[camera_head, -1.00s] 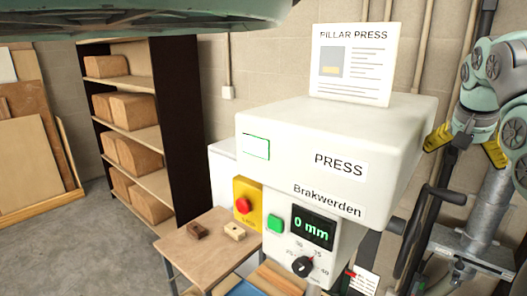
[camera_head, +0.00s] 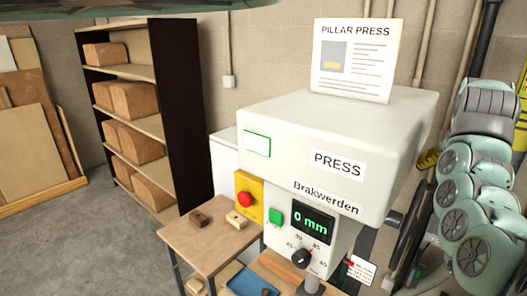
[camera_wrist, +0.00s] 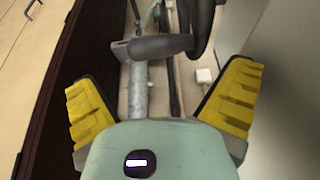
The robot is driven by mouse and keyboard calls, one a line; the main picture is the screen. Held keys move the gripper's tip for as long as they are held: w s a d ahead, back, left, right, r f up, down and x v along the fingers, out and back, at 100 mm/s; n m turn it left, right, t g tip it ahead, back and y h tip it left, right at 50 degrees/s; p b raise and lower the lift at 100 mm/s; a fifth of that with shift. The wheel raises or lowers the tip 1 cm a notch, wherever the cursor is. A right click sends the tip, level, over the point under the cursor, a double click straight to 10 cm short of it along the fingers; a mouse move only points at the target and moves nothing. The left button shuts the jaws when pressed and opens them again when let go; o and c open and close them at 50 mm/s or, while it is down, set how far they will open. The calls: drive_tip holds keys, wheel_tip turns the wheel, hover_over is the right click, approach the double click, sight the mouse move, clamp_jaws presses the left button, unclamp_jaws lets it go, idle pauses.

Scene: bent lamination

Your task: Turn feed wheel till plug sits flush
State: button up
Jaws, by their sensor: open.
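The white press (camera_head: 330,135) stands right of centre in the head view, and its display (camera_head: 313,224) reads 0 mm. A dark rim with a grey handle (camera_wrist: 160,46), perhaps the feed wheel, shows at the top of the wrist view. In the head view a dark handle (camera_head: 397,220) shows at the press's right side, partly behind my arm. My gripper (camera_wrist: 165,85) is open, its yellow fingers wide apart and apparently empty. The handle lies beyond the gap between them; I cannot tell the distance. I cannot make out the plug.
A shelf (camera_head: 150,128) of wooden blocks and leaning boards (camera_head: 20,135) are at left. The floor (camera_head: 85,245) before the shelf is clear.

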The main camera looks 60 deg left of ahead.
drive_tip(key=shift+p+x, duration=0.35)
drive_tip(key=shift+x, duration=0.75)
drive_tip(key=shift+w+a+f+p, duration=0.1)
drive_tip(key=shift+f+p, duration=0.2)
drive_tip(key=shift+p, duration=0.15)
drive_tip(key=shift+w+a+f+p, duration=0.15)
drive_tip(key=shift+f+p, duration=0.15)
drive_tip(key=shift+p, duration=0.15)
drive_tip(key=shift+w+f+p, duration=0.25)
drive_tip(key=shift+f+p, duration=0.1)
drive_tip(key=shift+f, duration=0.35)
